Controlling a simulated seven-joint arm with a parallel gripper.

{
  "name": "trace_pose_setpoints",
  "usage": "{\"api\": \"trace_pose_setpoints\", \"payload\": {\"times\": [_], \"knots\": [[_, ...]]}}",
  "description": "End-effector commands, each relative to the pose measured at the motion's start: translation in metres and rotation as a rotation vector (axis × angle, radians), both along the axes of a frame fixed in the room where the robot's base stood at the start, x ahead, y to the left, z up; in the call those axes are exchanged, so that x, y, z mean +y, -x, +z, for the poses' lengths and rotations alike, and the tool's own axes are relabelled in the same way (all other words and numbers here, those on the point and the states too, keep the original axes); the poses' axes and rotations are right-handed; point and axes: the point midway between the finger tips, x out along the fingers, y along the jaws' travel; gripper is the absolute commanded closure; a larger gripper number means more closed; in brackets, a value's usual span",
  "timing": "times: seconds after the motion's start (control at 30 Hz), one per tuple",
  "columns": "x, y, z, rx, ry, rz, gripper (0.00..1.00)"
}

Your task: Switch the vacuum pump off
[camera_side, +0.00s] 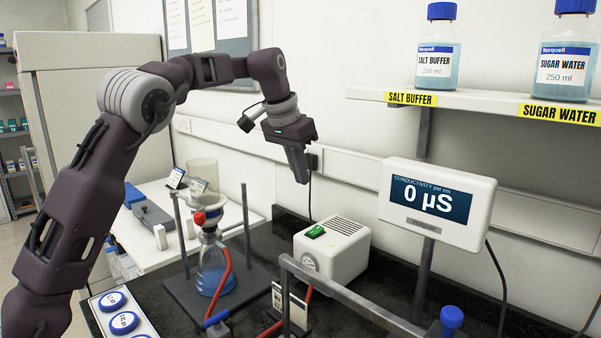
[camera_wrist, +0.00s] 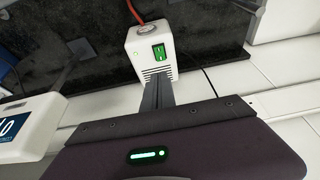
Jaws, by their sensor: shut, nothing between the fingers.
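The vacuum pump (camera_side: 333,252) is a white box on the black bench, with vent slots and a round gauge on its front. On its top is a green rocker switch (camera_side: 315,231), lit green. In the wrist view the pump (camera_wrist: 149,40) is upper centre, with the green switch (camera_wrist: 158,52) facing the camera and a small green light beside it. My gripper (camera_side: 302,180) is shut and empty, pointing down above the pump and apart from it. In the wrist view its shut fingers (camera_wrist: 157,88) cover the lower part of the pump.
A metal rail (camera_side: 345,294) runs in front. A conductivity display (camera_side: 436,204) reading 0 µS stands right. Bottles sit on the wall shelf (camera_side: 470,99). The air above the pump is clear.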

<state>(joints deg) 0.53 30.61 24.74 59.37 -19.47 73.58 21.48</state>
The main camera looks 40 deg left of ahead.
Motion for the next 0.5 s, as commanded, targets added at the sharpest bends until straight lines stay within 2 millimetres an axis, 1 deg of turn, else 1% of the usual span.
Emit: {"api": "trace_pose_setpoints", "payload": {"times": [0.2,0.5], "knots": [[0.002,-0.014,0.003,0.003,-0.001,0.000,1.00],[0.001,-0.015,0.002,0.004,0.001,0.001,1.00]]}}
